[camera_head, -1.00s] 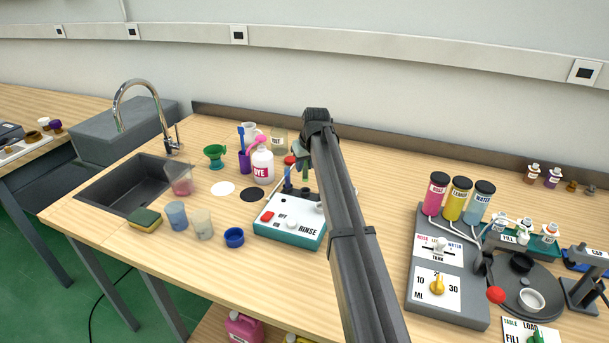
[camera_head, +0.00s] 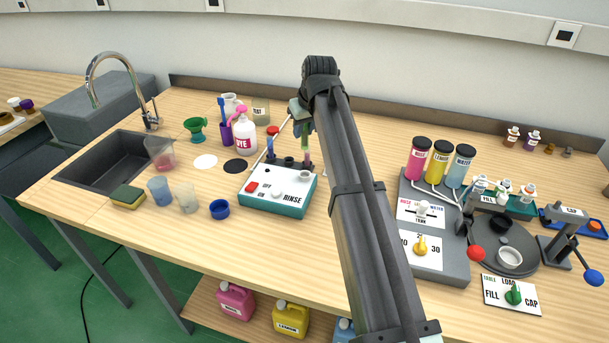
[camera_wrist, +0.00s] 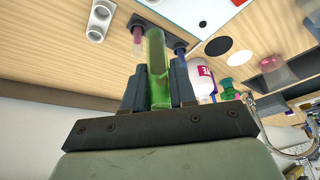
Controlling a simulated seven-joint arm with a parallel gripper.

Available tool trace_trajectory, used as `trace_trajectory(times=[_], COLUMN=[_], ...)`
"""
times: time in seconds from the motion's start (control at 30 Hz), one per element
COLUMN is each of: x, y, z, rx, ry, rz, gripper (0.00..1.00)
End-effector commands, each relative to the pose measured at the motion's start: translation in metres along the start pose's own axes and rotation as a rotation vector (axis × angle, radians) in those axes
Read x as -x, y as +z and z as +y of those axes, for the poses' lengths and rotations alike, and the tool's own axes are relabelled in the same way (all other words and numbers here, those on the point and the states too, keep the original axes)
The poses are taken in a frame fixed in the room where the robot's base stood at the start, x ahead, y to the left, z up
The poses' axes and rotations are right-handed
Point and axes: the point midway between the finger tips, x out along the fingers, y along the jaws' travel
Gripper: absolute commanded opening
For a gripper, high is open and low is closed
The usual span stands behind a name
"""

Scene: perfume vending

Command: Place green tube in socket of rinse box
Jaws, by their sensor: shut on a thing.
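My gripper (camera_wrist: 157,88) is shut on the green tube (camera_wrist: 157,65), which stands out between the two fingers in the wrist view. A pink tube (camera_wrist: 137,36) and a blue tube (camera_wrist: 181,72) stand at this block. The green tube's far end points toward the block between them; I cannot tell whether it touches.
The grey tank machine (camera_head: 445,262) is at the right. A blue ring cap (camera_head: 220,209) lies left of the box.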

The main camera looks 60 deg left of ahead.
Motion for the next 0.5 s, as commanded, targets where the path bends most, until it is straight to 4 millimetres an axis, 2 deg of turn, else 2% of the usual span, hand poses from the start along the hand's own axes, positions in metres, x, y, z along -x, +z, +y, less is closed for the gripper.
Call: trace_trajectory(times=[0.17,0.4,0.5], x=[-0.014,-0.048,-0.057], y=[0.014,0.028,0.030], z=[-0.003,-0.003,-0.003], rx=[0.012,0.013,0.013], ry=[-0.006,-0.007,-0.006], rz=[-0.001,-0.001,0.000], gripper=[0.00,0.00,0.00])
